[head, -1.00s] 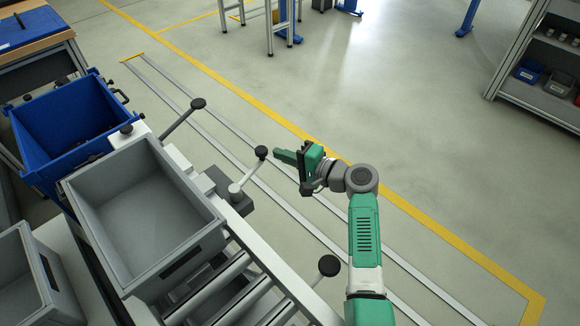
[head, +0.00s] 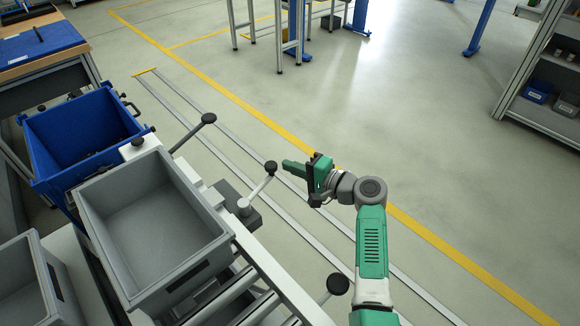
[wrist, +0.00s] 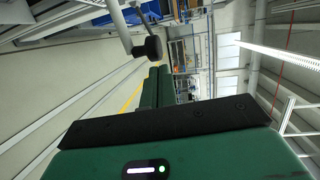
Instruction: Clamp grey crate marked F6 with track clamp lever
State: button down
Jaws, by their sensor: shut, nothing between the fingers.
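A grey crate (head: 225,240) sits empty on the roller track. A dark label patch is on its near side, but no marking is readable, so I cannot confirm F6. A clamp lever (head: 258,189) with a black ball knob stands on a grey block beside the crate's right side, slanting up to the right. My gripper (head: 287,166) is shut and empty, its green fingertips just right of the knob; I cannot tell whether they touch. In the wrist view the knob (wrist: 150,47) appears just beyond the closed fingertips (wrist: 159,72).
A blue crate (head: 50,165) stands behind the grey one, and another grey crate (head: 50,285) is at lower left. Two more black-knobbed levers, a far one (head: 190,134) and a near one (head: 322,297), stick out from the track. Open floor lies to the right.

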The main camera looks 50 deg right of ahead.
jog(key=s+d+r+p, duration=0.1)
jog(key=s+d+p, duration=0.2)
jog(key=s+d, duration=0.3)
jog(key=s, duration=0.5)
jog(key=shift+s+r, duration=0.35)
jog(key=w+a+r+n+g+h+p, duration=0.1)
jog(key=w+a+r+n+g+p, duration=0.15)
jog(key=w+a+r+n, duration=0.65)
jog(key=w+a+r+n+t+h+p, duration=0.1)
jog(key=w+a+r+t, duration=0.15)
jog(key=a+r, duration=0.65)
jog(key=w+a+r+n+t+h+p, duration=0.1)
jog(key=w+a+r, duration=0.3)
jog(key=a+r, duration=0.5)
jog(key=s+a+r+n+t+y+p, duration=0.1)
jog(key=s+a+r+n+t, duration=0.1)
jog(key=s+a+r, duration=0.45)
jog(key=s+a+r+n+t+p, duration=0.1)
jog(key=s+a+r+n+t, duration=0.2)
jog(key=a+r, duration=0.6)
jog(key=s+a+r+n+t+y+p, duration=0.1)
jog(key=s+a+r+t, duration=0.1)
jog(key=s+a+r, duration=0.5)
notch_tip(320, 180, up, 40)
jog(key=a+p, duration=0.1)
jog(key=p, duration=3.6)
jog(key=shift+w+a+f+p, duration=0.15)
jog(key=shift+w+a+p, duration=0.05)
jog(key=shift+a+p, duration=0.2)
